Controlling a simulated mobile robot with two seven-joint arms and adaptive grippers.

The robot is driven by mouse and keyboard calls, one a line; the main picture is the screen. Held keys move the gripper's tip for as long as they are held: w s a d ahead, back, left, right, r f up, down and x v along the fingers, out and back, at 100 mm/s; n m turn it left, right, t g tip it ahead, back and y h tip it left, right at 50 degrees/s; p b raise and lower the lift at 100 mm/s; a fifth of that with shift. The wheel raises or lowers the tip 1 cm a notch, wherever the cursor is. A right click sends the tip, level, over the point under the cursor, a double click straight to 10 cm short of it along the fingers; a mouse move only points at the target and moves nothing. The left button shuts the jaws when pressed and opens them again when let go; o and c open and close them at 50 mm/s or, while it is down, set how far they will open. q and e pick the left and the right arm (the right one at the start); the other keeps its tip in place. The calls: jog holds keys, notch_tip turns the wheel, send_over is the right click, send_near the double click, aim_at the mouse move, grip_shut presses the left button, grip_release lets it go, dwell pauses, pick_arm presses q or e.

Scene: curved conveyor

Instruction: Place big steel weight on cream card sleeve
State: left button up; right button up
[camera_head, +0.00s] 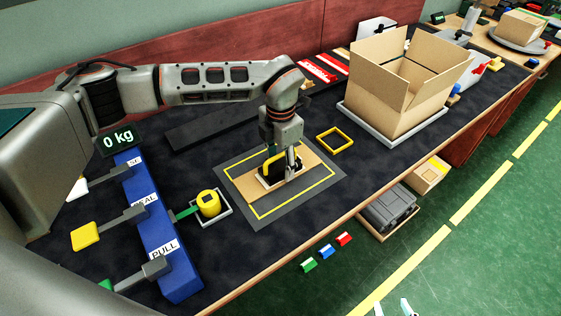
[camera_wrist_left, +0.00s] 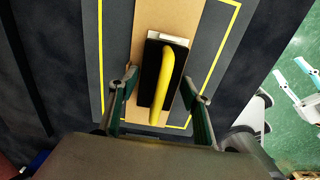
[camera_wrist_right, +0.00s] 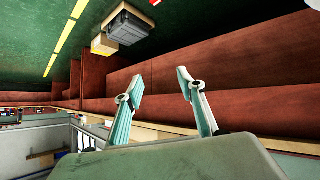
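A black block with a yellow handle, seemingly the big steel weight, stands on a brown board (camera_head: 306,175) within a yellow outline. In the left wrist view the black block (camera_wrist_left: 149,75) and its yellow handle (camera_wrist_left: 167,75) lie between the fingers. A pale cream edge (camera_wrist_left: 168,39), perhaps the cream card sleeve, shows under the block's far end; most of it is hidden. My left gripper (camera_wrist_left: 158,80) is open over the block, with gaps at both sides. My right gripper (camera_wrist_right: 160,75) is open and empty, off the table's front; its tips show in the head view (camera_head: 392,306).
A yellow square frame (camera_head: 335,140) lies right of the mat. An open carton (camera_head: 385,100) stands beyond it.

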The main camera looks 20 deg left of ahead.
aim_at(281, 154)
pick_arm(q)
notch_tip(281, 154, up, 12)
jog(key=shift+f+p, duration=0.15)
jog(key=shift+p, duration=0.45)
jog(key=shift+r, duration=0.25)
